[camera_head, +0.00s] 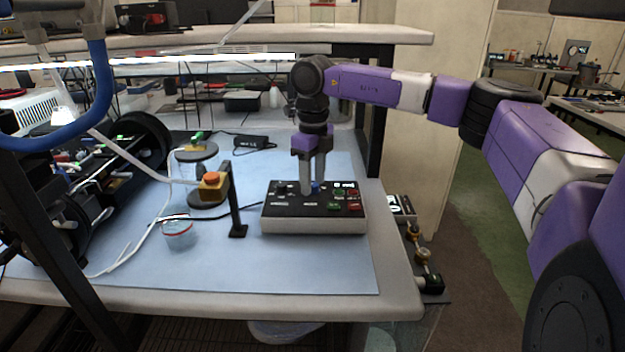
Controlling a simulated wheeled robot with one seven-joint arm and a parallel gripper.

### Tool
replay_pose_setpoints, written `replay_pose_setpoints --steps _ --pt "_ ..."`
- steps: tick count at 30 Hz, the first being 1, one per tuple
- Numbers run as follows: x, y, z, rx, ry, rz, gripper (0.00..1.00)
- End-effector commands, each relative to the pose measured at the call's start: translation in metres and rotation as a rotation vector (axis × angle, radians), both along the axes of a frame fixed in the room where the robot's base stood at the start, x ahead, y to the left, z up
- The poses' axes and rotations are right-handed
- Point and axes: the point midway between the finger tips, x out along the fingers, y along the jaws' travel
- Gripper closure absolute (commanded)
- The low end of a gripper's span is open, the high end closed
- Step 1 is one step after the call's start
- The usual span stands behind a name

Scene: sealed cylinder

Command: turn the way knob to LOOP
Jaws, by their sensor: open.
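A control box (315,225) with a black top and pale sides sits on the blue mat. Its top carries knobs, small labels and red and green buttons. Another, dark knob (281,188) stands to the left of the fingers. The labels are too small to read, so I cannot tell which knob is the way knob or where it points.
A small tub (177,228) sits left. The mat in front (290,265) is clear.

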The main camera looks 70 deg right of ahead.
Motion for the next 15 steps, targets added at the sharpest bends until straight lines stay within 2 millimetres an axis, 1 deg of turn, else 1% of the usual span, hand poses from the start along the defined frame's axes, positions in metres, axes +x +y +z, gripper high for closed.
replay_pose_setpoints --steps 3,9,10,14,15 --pt "-0.0002 -0.0001 -0.0038 -0.001 0.000 0.000 0.53" --pt "-0.0001 -0.0001 -0.0041 -0.001 0.000 0.000 0.53" --pt "-0.0001 -0.0001 -0.0041 -0.001 0.000 0.001 0.55" --pt "-0.0001 0.0000 -0.0040 -0.001 0.000 0.001 0.81" --pt "-0.0001 0.0000 -0.0040 -0.001 0.000 0.001 0.89"
